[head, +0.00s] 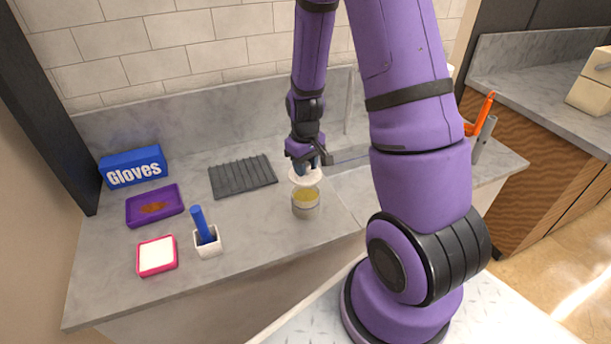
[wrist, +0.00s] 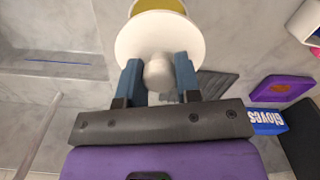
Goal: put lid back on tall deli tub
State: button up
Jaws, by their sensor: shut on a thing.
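The tall deli tub (head: 306,209) stands upright on the counter near the sink, clear-walled with yellowish contents. The white round lid (head: 304,177) is just above the tub's far side, with the yellow contents showing past its near edge. My gripper (head: 307,164) is over the lid. In the wrist view, the blue fingers of my gripper (wrist: 158,77) are on either side of the lid's white knob, shut on it. The lid's disc (wrist: 160,36) hides most of the tub, and part of the tub's open yellow top (wrist: 158,5) shows beyond it. The exact gap between lid and rim is unclear.
A white holder (head: 207,243) with a blue-handled tool, a pink-rimmed white dish (head: 157,257), a purple tray (head: 155,206) and a blue gloves box (head: 133,167) stand to the left. A dark ribbed mat (head: 243,177) lies behind. The sink (head: 350,188) is right of the tub.

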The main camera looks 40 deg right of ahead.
jog(key=shift+d+f, duration=0.1)
jog(key=shift+f, duration=3.05)
jog(key=shift+f, duration=0.15)
jog(key=o, duration=1.5)
jog(key=shift+r, duration=3.5)
